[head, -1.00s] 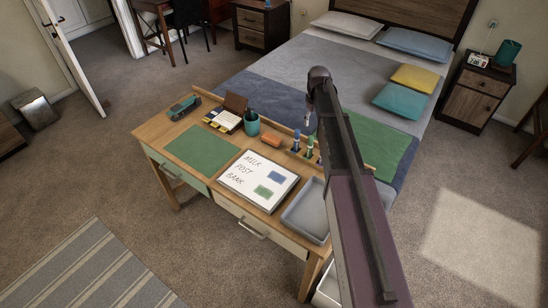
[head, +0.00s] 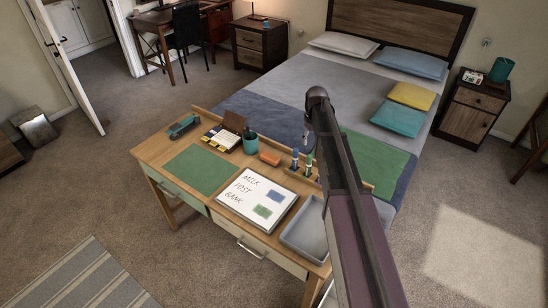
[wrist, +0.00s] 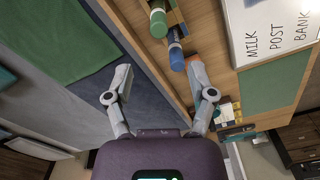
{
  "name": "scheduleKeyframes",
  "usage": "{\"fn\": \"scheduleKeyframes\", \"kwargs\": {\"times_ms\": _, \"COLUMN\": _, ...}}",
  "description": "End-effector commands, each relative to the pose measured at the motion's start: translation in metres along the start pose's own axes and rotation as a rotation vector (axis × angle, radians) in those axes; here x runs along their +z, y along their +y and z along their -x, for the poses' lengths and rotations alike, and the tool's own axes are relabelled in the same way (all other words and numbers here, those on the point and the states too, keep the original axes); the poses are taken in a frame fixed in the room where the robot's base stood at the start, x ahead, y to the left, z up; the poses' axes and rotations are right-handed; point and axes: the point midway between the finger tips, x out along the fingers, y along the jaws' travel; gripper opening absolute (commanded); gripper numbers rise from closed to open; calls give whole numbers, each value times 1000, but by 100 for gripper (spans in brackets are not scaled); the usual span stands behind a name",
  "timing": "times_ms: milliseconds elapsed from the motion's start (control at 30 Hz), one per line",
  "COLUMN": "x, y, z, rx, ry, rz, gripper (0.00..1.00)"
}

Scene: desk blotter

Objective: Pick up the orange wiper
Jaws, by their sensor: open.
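The orange wiper (head: 269,159) lies near the back edge of the desk, between the teal pen cup (head: 250,144) and the upright markers (head: 295,157). In the wrist view the wiper (wrist: 214,70) shows only as a small orange patch, mostly hidden behind the right-hand finger. My gripper (wrist: 160,80) is open and empty, with its fingers spread wide above the desk's back edge. In the head view it is mostly hidden by my arm, to the right of the wiper and apart from it.
A whiteboard (head: 257,197) with writing, a green blotter (head: 202,170) and a grey tray (head: 305,233) lie on the desk. A stapler (head: 183,126) and a notepad (head: 222,138) stand at the left. The bed (head: 290,85) is right behind the desk.

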Motion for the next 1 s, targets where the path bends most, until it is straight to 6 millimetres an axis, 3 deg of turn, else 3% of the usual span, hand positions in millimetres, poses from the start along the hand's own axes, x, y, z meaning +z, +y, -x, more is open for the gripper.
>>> {"fn": "scheduleKeyframes", "kwargs": {"times_ms": 267, "x": 33, "y": -17, "z": 0, "rx": 0, "ry": -1, "rz": -50, "gripper": 71}}
{"fn": "scheduleKeyframes", "kwargs": {"times_ms": 467, "x": 91, "y": -47, "z": 0, "rx": 0, "ry": -1, "rz": -153, "gripper": 71}}
{"fn": "scheduleKeyframes", "kwargs": {"times_ms": 800, "x": 207, "y": -108, "z": 0, "rx": 1, "ry": -2, "rz": -379, "gripper": 71}}
{"fn": "scheduleKeyframes", "kwargs": {"times_ms": 1000, "x": 247, "y": -129, "z": 1, "rx": 2, "ry": -3, "rz": -466, "gripper": 71}}
